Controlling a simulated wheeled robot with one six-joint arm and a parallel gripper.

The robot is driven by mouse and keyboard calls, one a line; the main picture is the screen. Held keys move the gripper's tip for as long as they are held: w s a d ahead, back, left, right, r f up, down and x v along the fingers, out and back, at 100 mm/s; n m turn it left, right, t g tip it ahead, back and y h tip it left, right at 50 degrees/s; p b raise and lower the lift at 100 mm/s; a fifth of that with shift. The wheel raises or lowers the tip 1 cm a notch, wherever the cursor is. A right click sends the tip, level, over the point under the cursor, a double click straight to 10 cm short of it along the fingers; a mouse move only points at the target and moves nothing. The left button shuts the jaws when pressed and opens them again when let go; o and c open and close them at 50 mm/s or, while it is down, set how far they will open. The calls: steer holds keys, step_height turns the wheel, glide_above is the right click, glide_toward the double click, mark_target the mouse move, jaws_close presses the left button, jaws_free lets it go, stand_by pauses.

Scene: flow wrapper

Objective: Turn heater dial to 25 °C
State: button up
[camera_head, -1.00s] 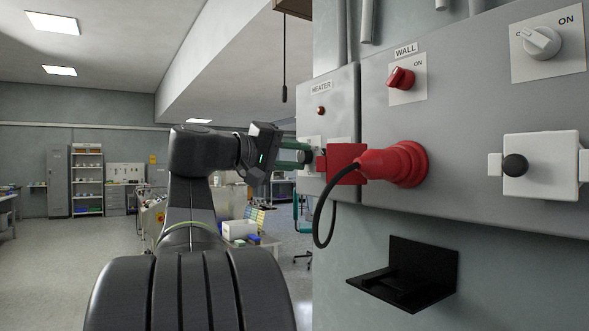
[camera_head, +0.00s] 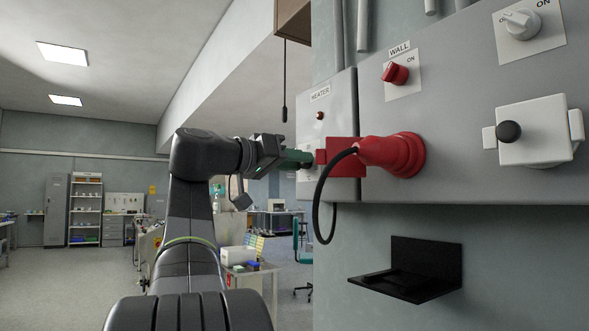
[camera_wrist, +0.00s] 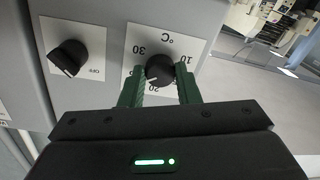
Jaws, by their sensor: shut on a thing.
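The heater dial (camera_wrist: 160,70) is a round black knob on a white plate (camera_wrist: 136,57) marked 10, 20, 30 and °C. The plate appears upside down in the wrist view. My gripper (camera_wrist: 160,80) is shut on the dial, with one green finger on each side of it. A small pale mark shows on the dial's lower left, roughly between 20 and 30; the exact reading is too small to tell. In the head view my gripper (camera_head: 306,158) reaches the grey box under the HEATER label (camera_head: 320,93), and the dial is mostly hidden there.
A black OFF switch (camera_wrist: 68,57) sits beside the dial plate. A black wall bracket (camera_head: 430,270) is below.

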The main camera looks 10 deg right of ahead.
steer(key=shift+f+m, duration=0.1)
steer(key=shift+m, duration=0.2)
stand_by(0.4)
steer(key=o, duration=1)
steer(key=v, duration=1.3)
steer(key=shift+s+a+p, duration=0.1)
steer(key=shift+a+p, duration=0.2)
steer(key=shift+a, duration=0.15)
steer(key=shift+d, duration=0.15)
steer(key=shift+b+x, duration=0.45)
steer(key=shift+x, duration=6.45)
